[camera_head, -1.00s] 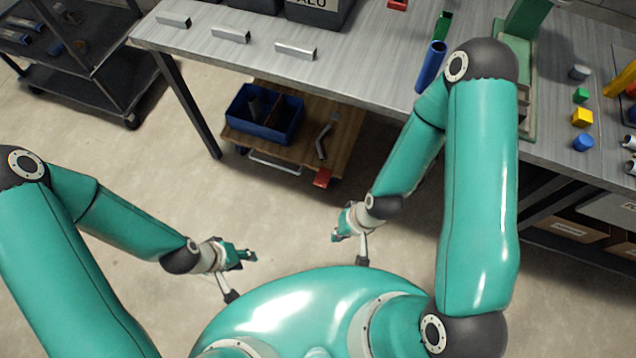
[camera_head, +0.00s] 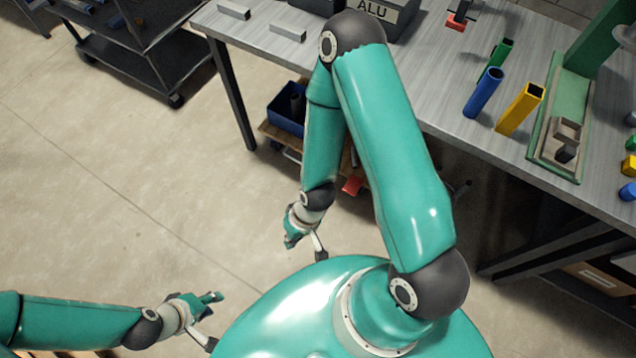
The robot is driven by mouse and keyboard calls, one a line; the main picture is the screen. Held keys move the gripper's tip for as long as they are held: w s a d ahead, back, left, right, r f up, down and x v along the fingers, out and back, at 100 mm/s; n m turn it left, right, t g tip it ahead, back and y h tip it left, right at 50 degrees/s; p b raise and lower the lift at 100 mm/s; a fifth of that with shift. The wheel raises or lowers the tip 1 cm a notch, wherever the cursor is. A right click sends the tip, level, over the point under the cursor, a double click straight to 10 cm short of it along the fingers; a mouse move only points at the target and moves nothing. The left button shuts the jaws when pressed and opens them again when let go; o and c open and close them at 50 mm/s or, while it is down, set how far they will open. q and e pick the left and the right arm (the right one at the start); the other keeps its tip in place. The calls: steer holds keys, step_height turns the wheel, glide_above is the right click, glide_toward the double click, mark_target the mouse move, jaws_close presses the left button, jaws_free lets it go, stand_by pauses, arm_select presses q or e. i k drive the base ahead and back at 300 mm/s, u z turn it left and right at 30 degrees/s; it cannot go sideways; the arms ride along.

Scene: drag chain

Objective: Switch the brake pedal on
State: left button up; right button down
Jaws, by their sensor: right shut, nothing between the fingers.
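A red pedal-like part (camera_head: 352,186), which looks like the brake pedal, sits at the front corner of the low wooden cart (camera_head: 275,133) under the table. My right arm passes in front of the cart and hides much of it. My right gripper (camera_head: 290,241) is shut and empty, below and to the left of the red part and apart from it. My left gripper (camera_head: 212,302) hangs over open floor at the lower left, well away from the cart. Its fingers are too small to judge the gap. Whether the pedal is pressed cannot be told.
The grey table (camera_head: 440,100) stands above the cart; its leg (camera_head: 236,100) is to the cart's left. A blue bin (camera_head: 285,112) is on the cart. Coloured tubes, including a blue one (camera_head: 483,92), stand on the table. A dark shelf cart (camera_head: 150,60) is at the upper left. The left floor is clear.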

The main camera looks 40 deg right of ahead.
mark_target(352, 185)
steer(key=u, duration=0.4)
steer(key=i, duration=0.7)
steer(key=u, duration=1.3)
steer(key=i, duration=0.2)
steer(key=z, duration=3)
